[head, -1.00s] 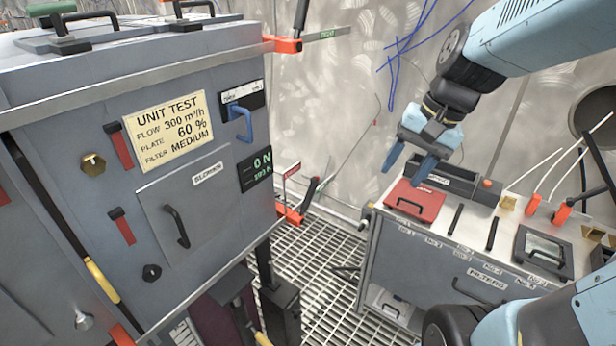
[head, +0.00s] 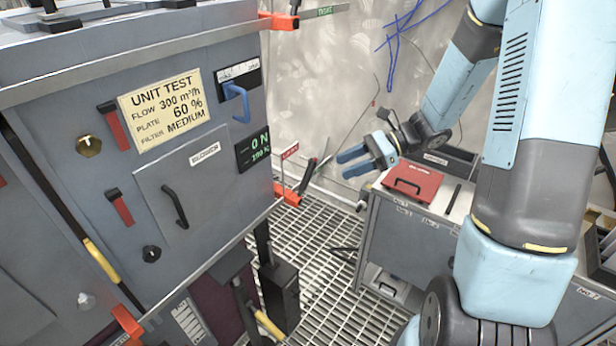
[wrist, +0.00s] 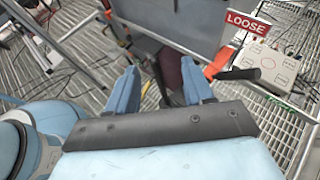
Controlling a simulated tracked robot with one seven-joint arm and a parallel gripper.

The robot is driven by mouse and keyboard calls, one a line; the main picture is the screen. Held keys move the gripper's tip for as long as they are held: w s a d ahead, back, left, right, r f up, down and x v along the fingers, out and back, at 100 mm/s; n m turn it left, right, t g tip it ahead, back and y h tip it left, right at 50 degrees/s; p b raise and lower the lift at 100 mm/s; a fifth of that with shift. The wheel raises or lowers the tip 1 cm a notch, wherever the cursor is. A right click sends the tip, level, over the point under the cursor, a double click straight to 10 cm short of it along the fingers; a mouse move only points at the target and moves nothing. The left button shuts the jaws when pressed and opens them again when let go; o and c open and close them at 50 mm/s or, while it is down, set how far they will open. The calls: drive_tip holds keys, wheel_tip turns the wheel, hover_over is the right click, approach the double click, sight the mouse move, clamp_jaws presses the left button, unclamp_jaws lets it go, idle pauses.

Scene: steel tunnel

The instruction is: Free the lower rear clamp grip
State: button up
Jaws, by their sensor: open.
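The lower rear clamp (head: 288,195) is orange-red and sits at the cabinet's right rear edge, with a dark bar-like grip (head: 307,175) and a red tag (head: 290,152). In the wrist view the tag (wrist: 248,23) reads LOOSE; the orange clamp body (wrist: 218,62) and dark grip (wrist: 238,74) lie right of my fingers. My gripper (head: 350,163) is open and empty, to the right of the clamp in the head view and apart from it. Its two blue fingers (wrist: 158,85) point towards the cabinet's underside in the wrist view.
An upper orange clamp (head: 280,21) with a green tag is on the grey cabinet (head: 225,210). A bench (head: 400,235) with a red case (head: 413,183) stands at right, behind my arm. Open grating floor (head: 315,240) lies between cabinet and bench.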

drive_tip(key=w+f+m+t+y, duration=0.3)
drive_tip(key=w+f+m, duration=0.2)
drive_tip(key=f+m, duration=0.15)
drive_tip(key=m+t, duration=0.6)
drive_tip(key=m, duration=0.2)
approach(308, 176)
drive_tip(key=x, duration=0.6)
drive_tip(key=w+f+x, duration=0.1)
drive_tip(key=x, duration=0.3)
drive_tip(key=shift+d, duration=0.1)
drive_tip(key=shift+c, duration=0.5)
clamp_jaws()
